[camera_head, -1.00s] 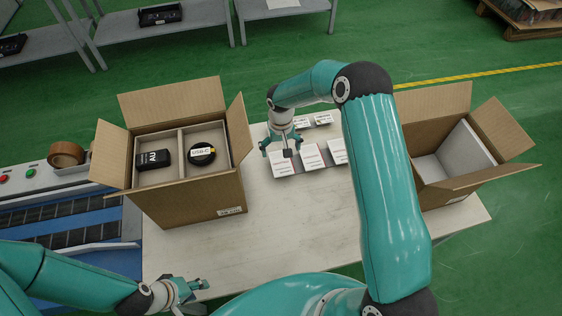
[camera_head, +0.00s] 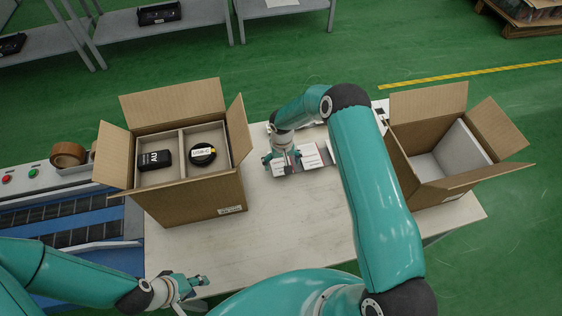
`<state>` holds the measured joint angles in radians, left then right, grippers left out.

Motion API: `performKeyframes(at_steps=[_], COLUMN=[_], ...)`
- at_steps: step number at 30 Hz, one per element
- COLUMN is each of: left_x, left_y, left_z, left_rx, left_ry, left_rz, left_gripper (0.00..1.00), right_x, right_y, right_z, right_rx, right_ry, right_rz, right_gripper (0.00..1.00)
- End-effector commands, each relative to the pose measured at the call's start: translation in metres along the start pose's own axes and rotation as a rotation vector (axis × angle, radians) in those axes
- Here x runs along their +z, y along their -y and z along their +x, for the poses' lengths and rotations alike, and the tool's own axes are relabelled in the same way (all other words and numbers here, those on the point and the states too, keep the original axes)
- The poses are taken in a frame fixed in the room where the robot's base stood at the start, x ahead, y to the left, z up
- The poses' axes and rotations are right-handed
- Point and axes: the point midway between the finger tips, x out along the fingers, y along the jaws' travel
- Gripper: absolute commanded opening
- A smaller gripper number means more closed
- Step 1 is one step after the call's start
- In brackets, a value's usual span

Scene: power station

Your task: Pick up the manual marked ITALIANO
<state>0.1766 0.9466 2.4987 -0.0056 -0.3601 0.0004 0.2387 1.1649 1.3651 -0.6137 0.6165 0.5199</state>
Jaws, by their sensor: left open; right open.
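Several white manuals (camera_head: 311,157) with red markings lie in a row in a dark holder on the table. Their print is too small to read, so I cannot tell which one is marked ITALIANO. My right gripper (camera_head: 283,163) is open and points down at the left part of the row, hiding some of the manuals. I cannot tell whether it touches one. My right forearm hides the right end of the row. My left gripper (camera_head: 198,287) is open and empty low over the table's front left edge, well away from the manuals.
An open cardboard box (camera_head: 207,195) with a black battery (camera_head: 154,159) and a USB-C item (camera_head: 202,155) stands on the left of the white table (camera_head: 290,223). Another open box (camera_head: 432,177) with a white insert stands at the right. The table's front middle is clear.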

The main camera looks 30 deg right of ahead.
Motion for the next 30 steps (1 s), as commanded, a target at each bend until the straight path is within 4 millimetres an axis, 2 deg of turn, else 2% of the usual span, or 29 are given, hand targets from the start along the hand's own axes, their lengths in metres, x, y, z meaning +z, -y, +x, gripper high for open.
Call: performKeyframes(at_steps=[30], left_x=[0.000], left_y=[0.004], left_z=[0.012], left_rx=[0.000], left_ry=[0.000], left_rz=[0.000], left_gripper=[0.41], right_x=[0.000], right_y=[-0.001], right_z=[0.005], right_rx=[0.000], right_ry=[0.000], right_rz=[0.001], right_gripper=[1.00])
